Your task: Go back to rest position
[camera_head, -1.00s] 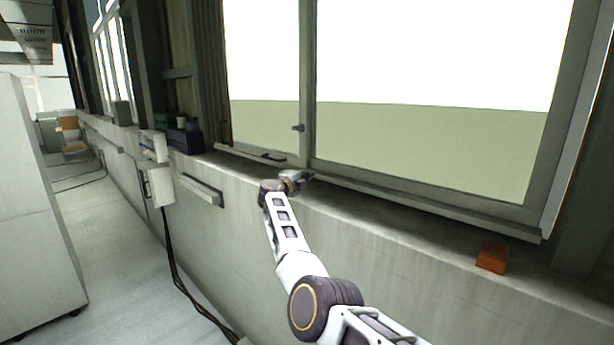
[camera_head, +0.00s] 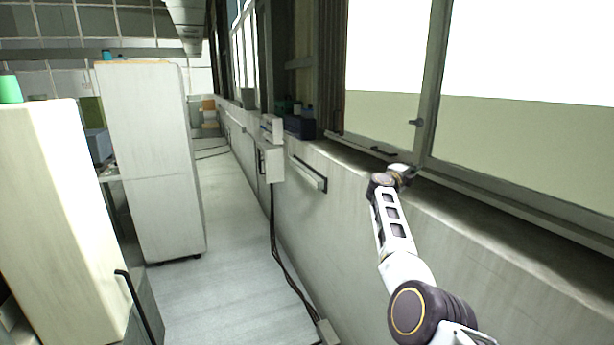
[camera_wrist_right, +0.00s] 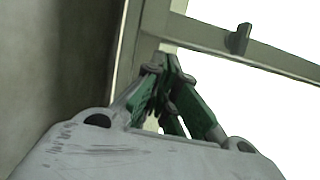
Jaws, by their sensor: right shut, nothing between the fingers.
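My right arm reaches up from the lower right in the head view, and its gripper (camera_head: 402,172) is at the window ledge, in front of the window frame. In the right wrist view the gripper's green and grey fingers (camera_wrist_right: 168,72) are closed together with nothing between them. The window frame (camera_wrist_right: 140,40) and a bright pane lie beyond the fingertips there. I cannot tell whether the fingers touch the frame. My left gripper is not in view.
A concrete wall with a ledge (camera_head: 480,225) runs along the right under the windows. A wall box (camera_head: 270,160) with hanging cables is farther along it. A tall pale cabinet (camera_head: 155,165) and a nearer cream cabinet (camera_head: 55,215) stand left. The floor (camera_head: 225,290) between is clear.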

